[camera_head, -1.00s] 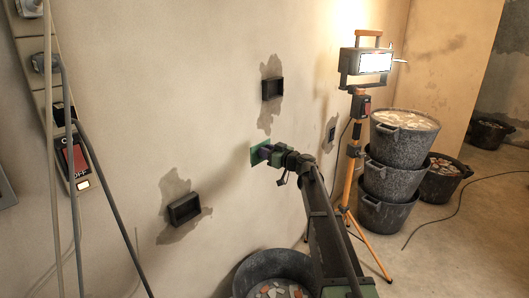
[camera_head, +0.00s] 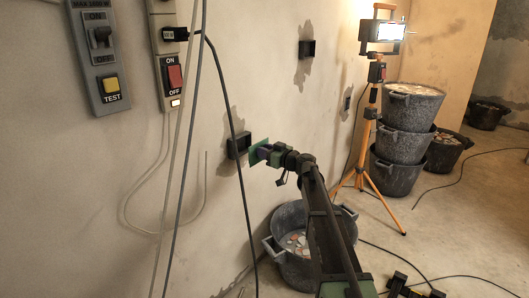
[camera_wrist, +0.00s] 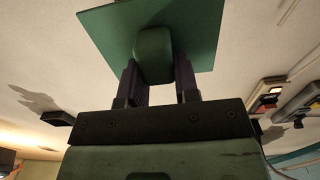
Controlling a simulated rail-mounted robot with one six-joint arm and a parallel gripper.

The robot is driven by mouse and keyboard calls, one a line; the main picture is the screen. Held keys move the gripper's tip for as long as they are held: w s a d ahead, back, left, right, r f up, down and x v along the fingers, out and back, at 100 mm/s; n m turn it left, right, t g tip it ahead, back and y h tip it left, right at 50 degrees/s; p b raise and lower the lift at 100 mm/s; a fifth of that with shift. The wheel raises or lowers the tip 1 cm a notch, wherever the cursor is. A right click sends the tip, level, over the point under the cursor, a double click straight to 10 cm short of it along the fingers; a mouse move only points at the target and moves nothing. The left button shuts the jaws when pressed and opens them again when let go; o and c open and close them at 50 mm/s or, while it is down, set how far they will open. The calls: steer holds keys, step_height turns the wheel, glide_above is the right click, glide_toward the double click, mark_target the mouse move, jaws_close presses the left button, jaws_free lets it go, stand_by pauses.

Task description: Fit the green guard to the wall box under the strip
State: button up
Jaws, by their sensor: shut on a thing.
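My gripper (camera_head: 266,152) is shut on the green guard (camera_head: 258,154), held out near the wall beside a dark wall box (camera_head: 238,146); I cannot tell whether they touch. In the wrist view the guard (camera_wrist: 200,22) is a flat green plate with a green block on its back, gripped between the two dark fingers (camera_wrist: 155,82). The strip (camera_head: 160,14) with a red switch is on the wall at upper left. No box shows directly under it. Another dark wall box (camera_head: 306,49) is higher and to the right.
Grey cables (camera_head: 196,120) hang from the strip in front of the wall. A switch panel (camera_head: 100,52) is left of it. A rubble bucket (camera_head: 283,224) stands beneath my arm. Stacked buckets (camera_head: 402,143) and an orange tripod lamp (camera_head: 384,32) stand to the right.

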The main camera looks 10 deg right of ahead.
steer(key=shift+x, duration=2.85)
steer(key=o, duration=0.4)
jaws_close()
